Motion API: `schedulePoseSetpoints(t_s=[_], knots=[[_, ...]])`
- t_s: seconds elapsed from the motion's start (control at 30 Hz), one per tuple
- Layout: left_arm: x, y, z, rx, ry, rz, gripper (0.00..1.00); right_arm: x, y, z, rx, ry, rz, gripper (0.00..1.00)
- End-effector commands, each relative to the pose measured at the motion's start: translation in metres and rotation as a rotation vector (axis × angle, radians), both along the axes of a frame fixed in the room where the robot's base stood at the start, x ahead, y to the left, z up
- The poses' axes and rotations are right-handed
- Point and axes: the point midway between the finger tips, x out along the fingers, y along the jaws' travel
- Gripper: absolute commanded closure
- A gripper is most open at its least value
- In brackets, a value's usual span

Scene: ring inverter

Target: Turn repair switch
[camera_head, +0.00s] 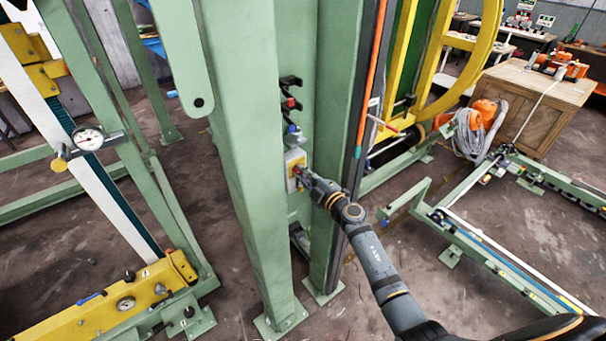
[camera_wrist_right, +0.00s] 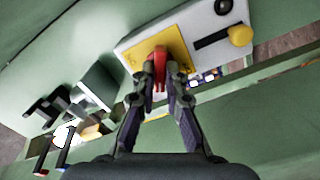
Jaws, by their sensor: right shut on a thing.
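The repair switch has a red handle (camera_wrist_right: 159,62) on a yellow plate (camera_wrist_right: 148,50), set in a pale box (camera_wrist_right: 190,22) on a green column. In the head view the switch box (camera_head: 293,160) sits low between the green posts. My right gripper (camera_wrist_right: 162,80) is shut on the red handle, with one dark finger on each side of it. In the head view my right gripper (camera_head: 300,174) reaches the box from the lower right and hides part of the switch. My left gripper is not in view.
Green posts (camera_head: 240,150) stand close on the left of my right arm. Connectors (camera_head: 290,95) stick out above the switch box. A yellow knob (camera_wrist_right: 240,36) and a black knob (camera_wrist_right: 223,6) are beside the switch. A wooden crate (camera_head: 530,98) stands at the right.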

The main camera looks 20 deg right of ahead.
Motion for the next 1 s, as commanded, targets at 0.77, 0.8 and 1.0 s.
schedulePoseSetpoints(t_s=[0.77, 0.8, 1.0], knots=[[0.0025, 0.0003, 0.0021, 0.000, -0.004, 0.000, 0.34, 0.0005, 0.0002, -0.0002, -0.378, -0.140, -0.003, 1.00], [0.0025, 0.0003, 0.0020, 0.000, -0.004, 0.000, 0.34, 0.0005, 0.0002, -0.0003, -0.396, -0.146, -0.003, 1.00], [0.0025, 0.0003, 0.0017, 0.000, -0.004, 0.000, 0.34, 0.0005, 0.0002, -0.0002, -0.459, -0.169, -0.003, 1.00]])
